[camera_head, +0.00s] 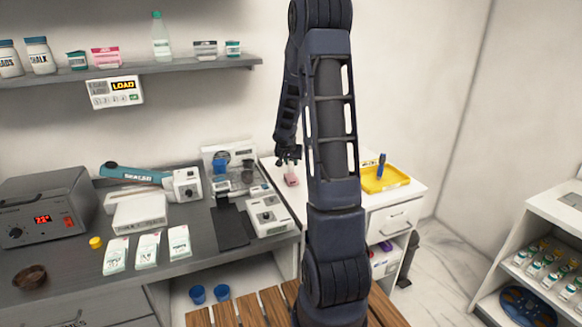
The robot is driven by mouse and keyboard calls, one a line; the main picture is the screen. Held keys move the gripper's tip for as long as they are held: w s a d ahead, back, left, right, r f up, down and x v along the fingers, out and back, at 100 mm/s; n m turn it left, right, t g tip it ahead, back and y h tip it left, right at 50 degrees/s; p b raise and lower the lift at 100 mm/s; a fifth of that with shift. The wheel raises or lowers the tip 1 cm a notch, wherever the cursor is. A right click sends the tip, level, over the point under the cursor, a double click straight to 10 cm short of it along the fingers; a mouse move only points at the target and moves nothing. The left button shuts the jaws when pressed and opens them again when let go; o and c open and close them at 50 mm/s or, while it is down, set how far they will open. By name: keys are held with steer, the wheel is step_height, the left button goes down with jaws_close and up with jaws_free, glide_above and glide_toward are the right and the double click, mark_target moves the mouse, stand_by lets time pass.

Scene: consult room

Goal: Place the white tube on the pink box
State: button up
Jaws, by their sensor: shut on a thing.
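My gripper (288,157) is small in the head view, at the white cabinet's left side, pointing down. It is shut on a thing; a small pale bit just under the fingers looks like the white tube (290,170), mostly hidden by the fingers. A small pink box (292,181) sits on the white cabinet top directly below my gripper. I cannot tell whether the tube touches the box. Another pink-and-white box (105,57) stands on the wall shelf.
A yellow tray (384,184) with a blue item lies right of my arm on the white cabinet (402,207). White devices (268,213) stand left on the dark counter (205,247). My arm hides part of the cabinet top. A wooden slatted surface (250,308) is in front.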

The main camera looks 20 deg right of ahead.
steer(key=shift+f, duration=1.1)
steer(key=shift+f, duration=0.1)
steer(key=o, duration=1)
steer(key=shift+c, duration=0.2)
steer(key=shift+s+r, duration=0.15)
steer(key=shift+r, duration=0.35)
steer(key=s+a+r+n, duration=0.1)
steer(key=s+a+r, duration=0.3)
steer(key=s+r, duration=0.6)
steer(key=s+a+r+n, duration=0.1)
steer(key=s+a+r, duration=0.2)
steer(key=s+r, duration=0.7)
steer(key=s+a+r+n+y, duration=0.1)
steer(key=s+a+n, duration=0.1)
steer(key=s, duration=0.6)
steer(key=s+a+r+n+y, duration=0.2)
steer(key=s+a, duration=0.3)
steer(key=s, duration=0.4)
steer(key=shift+s+n+g+y, duration=0.15)
steer(key=shift+n+g+y, duration=0.15)
steer(key=shift+n+g, duration=0.1)
